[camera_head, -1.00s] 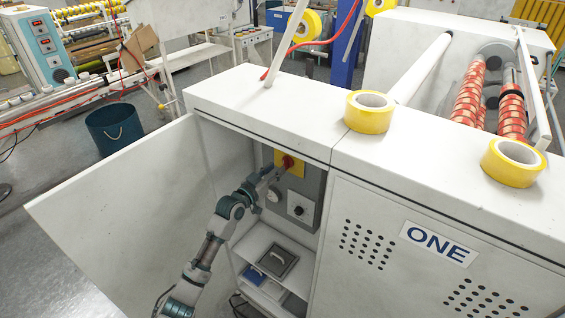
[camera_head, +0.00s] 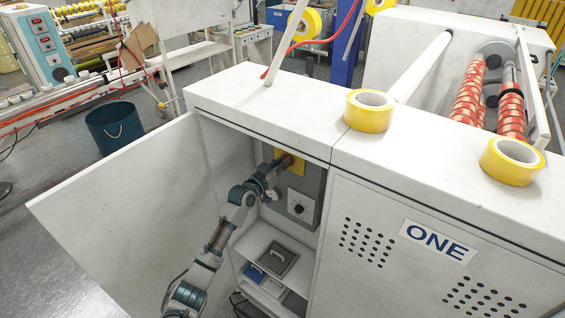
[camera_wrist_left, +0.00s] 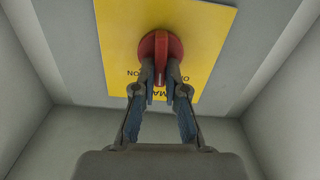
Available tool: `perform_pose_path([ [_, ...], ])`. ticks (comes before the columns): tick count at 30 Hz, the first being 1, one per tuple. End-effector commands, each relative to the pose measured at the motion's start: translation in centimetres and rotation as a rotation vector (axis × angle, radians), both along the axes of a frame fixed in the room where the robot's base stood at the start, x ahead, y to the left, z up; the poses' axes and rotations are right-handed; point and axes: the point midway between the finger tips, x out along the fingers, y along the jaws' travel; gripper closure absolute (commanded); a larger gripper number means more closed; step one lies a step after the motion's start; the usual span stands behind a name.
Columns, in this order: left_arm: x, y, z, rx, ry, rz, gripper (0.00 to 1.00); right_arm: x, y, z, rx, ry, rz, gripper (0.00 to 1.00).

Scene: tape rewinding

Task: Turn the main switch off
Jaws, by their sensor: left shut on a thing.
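The main switch is a red rotary knob (camera_wrist_left: 160,50) on a yellow plate (camera_wrist_left: 205,25) inside the open cabinet. In the head view my left gripper (camera_head: 281,164) reaches into the cabinet to the yellow plate (camera_head: 293,165) and covers most of the knob. My right gripper is not in view.
The cabinet door (camera_head: 120,215) stands open at the left. A smaller black knob (camera_head: 299,209) sits below the switch on the grey panel. Shelves (camera_head: 268,245) lie lower inside. Yellow tape rolls (camera_head: 369,118) rest on the white top.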

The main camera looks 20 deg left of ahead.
Motion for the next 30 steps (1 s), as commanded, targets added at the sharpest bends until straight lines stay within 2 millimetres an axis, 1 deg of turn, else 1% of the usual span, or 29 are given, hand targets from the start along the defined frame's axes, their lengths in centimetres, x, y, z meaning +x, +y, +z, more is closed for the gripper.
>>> perform_pose_path([
  [5,0.0,0.1,0.0,-0.017,0.007,0.002,1.0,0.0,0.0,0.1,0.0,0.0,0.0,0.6],
  [11,0.1,0.2,0.0,-0.094,0.035,0.002,1.0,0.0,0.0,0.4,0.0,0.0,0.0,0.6],
  [24,0.2,0.7,-0.1,-0.398,0.145,0.002,1.0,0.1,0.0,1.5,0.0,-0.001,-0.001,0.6],
  [30,0.3,0.8,-0.2,-0.506,0.185,0.002,1.0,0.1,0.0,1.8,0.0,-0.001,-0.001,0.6],
])
